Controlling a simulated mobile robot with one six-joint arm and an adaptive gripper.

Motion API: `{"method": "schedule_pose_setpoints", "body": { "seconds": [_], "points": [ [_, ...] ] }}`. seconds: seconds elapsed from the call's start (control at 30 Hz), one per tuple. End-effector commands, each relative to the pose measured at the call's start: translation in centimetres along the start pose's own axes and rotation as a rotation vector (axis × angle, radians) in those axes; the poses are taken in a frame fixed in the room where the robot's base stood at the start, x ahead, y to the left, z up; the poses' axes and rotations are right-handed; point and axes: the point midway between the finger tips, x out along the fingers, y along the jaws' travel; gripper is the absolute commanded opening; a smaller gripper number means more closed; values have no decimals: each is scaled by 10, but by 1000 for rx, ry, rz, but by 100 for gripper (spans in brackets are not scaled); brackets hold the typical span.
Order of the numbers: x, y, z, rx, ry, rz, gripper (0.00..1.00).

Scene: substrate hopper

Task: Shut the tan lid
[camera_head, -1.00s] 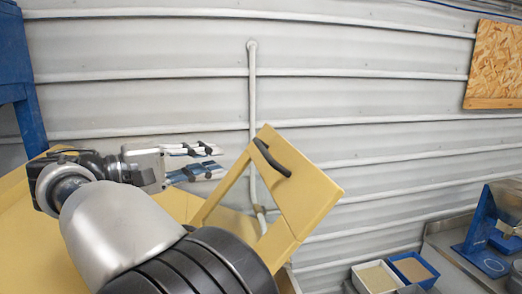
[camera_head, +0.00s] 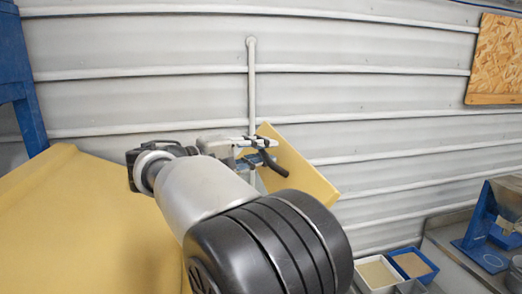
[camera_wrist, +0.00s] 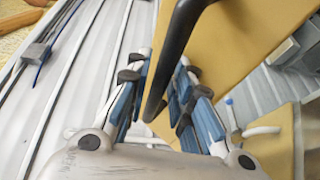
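The tan lid (camera_head: 296,166) stands raised and tilted in front of the wall, with a black bar handle (camera_head: 272,164) on its face. My gripper (camera_head: 264,150) is at the handle, its fingers pointing right. In the wrist view, the lid (camera_wrist: 236,35) fills the upper right, and the dark handle (camera_wrist: 172,50) runs down between the two finger rows of my gripper (camera_wrist: 160,85). The fingers stand apart with a gap beside the handle, so they look open around it. My arm hides the lower part of the lid and its hinge side.
The tan hopper body (camera_head: 80,215) fills the lower left. A blue post (camera_head: 22,85) stands at far left. A ribbed grey wall and a vertical pipe (camera_head: 252,85) are behind. Small white (camera_head: 375,274) and blue (camera_head: 413,265) boxes sit at lower right.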

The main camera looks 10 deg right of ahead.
Motion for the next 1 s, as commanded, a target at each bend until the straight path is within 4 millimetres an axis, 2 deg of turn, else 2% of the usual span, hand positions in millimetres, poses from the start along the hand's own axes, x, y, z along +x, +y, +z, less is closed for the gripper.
{"method": "schedule_pose_setpoints", "body": {
  "seconds": [0.07,0.4,1.0],
  "points": [
    [0,0,0,0,-1,0,21],
    [0,0,0,0,-1,0,0],
    [3,-2,1,3,0,-7,0]
  ]
}}
